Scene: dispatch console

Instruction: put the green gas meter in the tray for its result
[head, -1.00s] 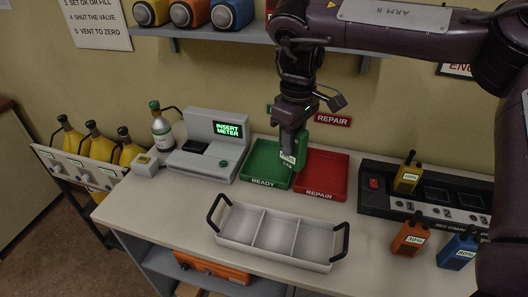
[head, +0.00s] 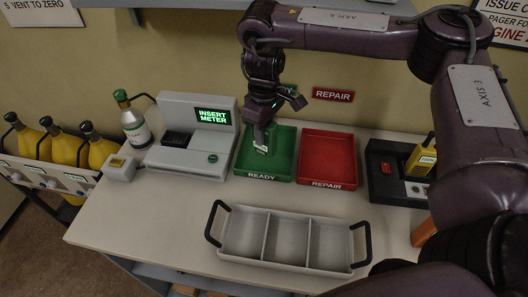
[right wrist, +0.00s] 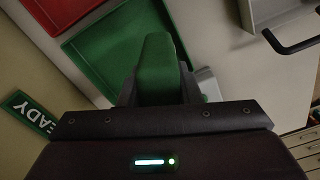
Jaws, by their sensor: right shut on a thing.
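My right gripper (head: 262,138) is shut on the green gas meter (right wrist: 160,68) and holds it over the green READY tray (head: 284,167). In the head view the meter mostly blends with the tray, and its pale label (head: 261,149) shows below the fingers. I cannot tell whether it touches the tray floor. In the right wrist view the meter stands between the fingers, with the green tray (right wrist: 95,50) behind it. The red REPAIR tray (head: 328,158) is empty, just right of the green one. My left gripper is out of view.
The test station (head: 195,140) left of the green tray reads INSERT METER. A white three-part carrier (head: 288,240) with black handles stands in front, empty. A charger (head: 385,185) holding a yellow meter (head: 422,158) is at right. A gas bottle (head: 133,122) stands at left.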

